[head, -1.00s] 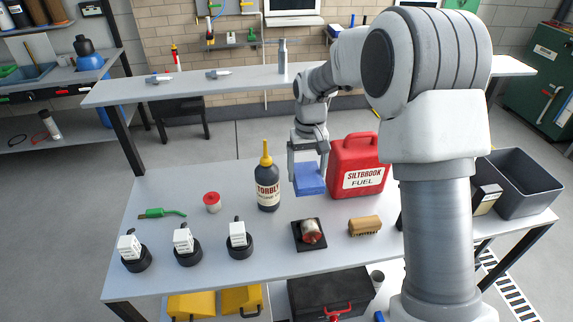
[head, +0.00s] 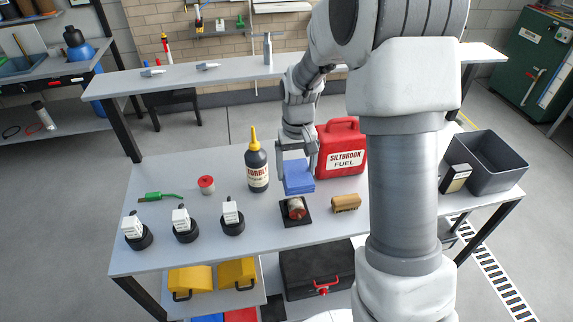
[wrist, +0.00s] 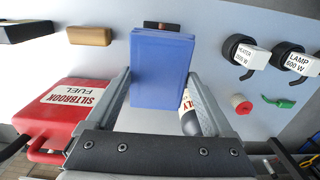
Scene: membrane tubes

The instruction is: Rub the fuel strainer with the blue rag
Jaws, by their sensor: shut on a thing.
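My gripper (head: 298,168) is shut on the folded blue rag (head: 299,180), which also fills the middle of the wrist view (wrist: 160,70). The fuel strainer (head: 296,207) is a short metal cylinder with a reddish end, lying on a black square pad (head: 296,222) on the bench. The rag hangs just above and behind the strainer in the head view; I cannot tell if they touch. In the wrist view the rag hides nearly all of the strainer.
A red fuel can (head: 341,147) stands close to the gripper's right, a dark yellow-capped bottle (head: 257,165) to its left. A wooden brush (head: 346,203) lies right of the pad. Labelled white blocks on black rings (head: 232,222) stand left. A grey bin (head: 484,160) is far right.

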